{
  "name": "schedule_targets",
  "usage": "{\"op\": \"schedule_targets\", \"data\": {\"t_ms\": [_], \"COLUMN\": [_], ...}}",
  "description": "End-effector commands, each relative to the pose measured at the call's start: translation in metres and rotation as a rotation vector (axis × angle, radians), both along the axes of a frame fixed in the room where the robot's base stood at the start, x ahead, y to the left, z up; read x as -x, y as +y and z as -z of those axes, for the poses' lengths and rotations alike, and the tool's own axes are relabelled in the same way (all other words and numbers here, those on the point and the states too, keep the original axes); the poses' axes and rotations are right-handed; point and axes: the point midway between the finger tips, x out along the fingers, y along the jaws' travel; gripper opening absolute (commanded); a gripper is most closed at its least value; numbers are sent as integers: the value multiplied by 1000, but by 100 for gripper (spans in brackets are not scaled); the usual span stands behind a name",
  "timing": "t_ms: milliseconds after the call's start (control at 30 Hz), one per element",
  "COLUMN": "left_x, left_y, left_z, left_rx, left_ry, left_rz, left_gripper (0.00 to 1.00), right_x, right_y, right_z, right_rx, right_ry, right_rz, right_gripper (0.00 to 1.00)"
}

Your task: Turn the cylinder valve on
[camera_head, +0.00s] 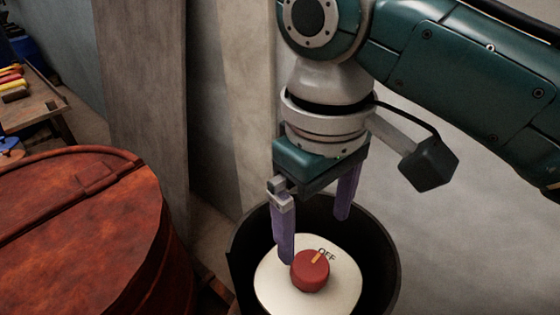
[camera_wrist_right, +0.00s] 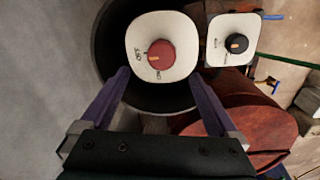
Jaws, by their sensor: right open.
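A red round knob (camera_head: 310,270) with an orange pointer mark sits on a white rounded plate (camera_head: 278,289) in a dark round housing. The mark points at the word OFF in the head view. In the right wrist view the same knob (camera_wrist_right: 160,53) shows on its plate (camera_wrist_right: 180,25), with lettering to its left and below. My right gripper (camera_head: 315,240) is open, its two purple fingers pointing down over the plate. One fingertip appears close to the knob's upper left; contact cannot be told. In the right wrist view nothing is between the fingers. My left gripper is not in view.
The dark housing's rim (camera_head: 385,250) surrounds the plate. A rusty red drum (camera_head: 70,230) stands at left. A second white plate with a black knob (camera_wrist_right: 236,44) shows in the right wrist view. A wooden bench (camera_head: 30,108) is far left; a grey wall stands behind.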

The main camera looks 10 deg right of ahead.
Motion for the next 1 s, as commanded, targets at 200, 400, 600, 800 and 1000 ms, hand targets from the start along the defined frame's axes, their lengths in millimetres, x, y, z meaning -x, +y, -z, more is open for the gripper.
{"op": "schedule_targets", "data": {"t_ms": [200, 400, 600, 800, 1000], "left_x": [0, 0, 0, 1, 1], "left_y": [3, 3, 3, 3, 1], "left_z": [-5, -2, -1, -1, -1], "left_rx": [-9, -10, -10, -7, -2], "left_ry": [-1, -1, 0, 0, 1], "left_rz": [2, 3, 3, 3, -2], "left_gripper": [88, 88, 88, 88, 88], "right_x": [1, 0, -1, -1, -1], "right_y": [-2, -2, -3, -3, -3], "right_z": [39, 74, 89, 90, 90], "right_rx": [2, 0, 0, -1, -1], "right_ry": [4, 2, -1, -2, -2], "right_rz": [0, -1, 0, -1, -1], "right_gripper": [95, 95, 95, 95, 82]}}
